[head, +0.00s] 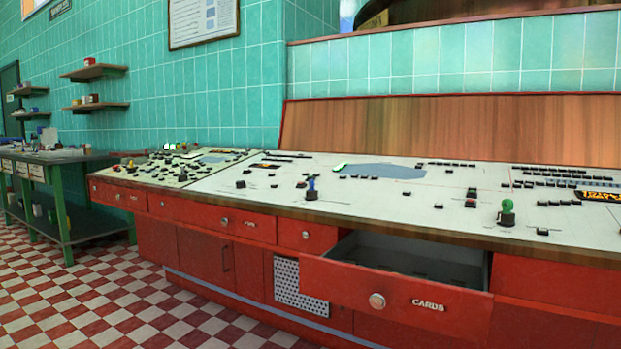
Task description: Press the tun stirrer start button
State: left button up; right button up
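A long control console (405,205) with a pale, sloped top runs from the middle left to the right edge in the head view. Its top carries several small black labels and controls. A green-topped knob (507,212) stands at the right and a blue-topped one (312,188) near the middle. Small red, yellow and green controls (130,166) sit on the far left section. The labels are too small to read, so I cannot tell which control is the tun stirrer start button. Neither of my grippers is in view.
A drawer marked CARDS (395,298) stands pulled out from the red console front, jutting into the floor space. A green-legged bench (66,195) stands at the left under wall shelves (95,71). The checkered floor (110,295) at the lower left is clear.

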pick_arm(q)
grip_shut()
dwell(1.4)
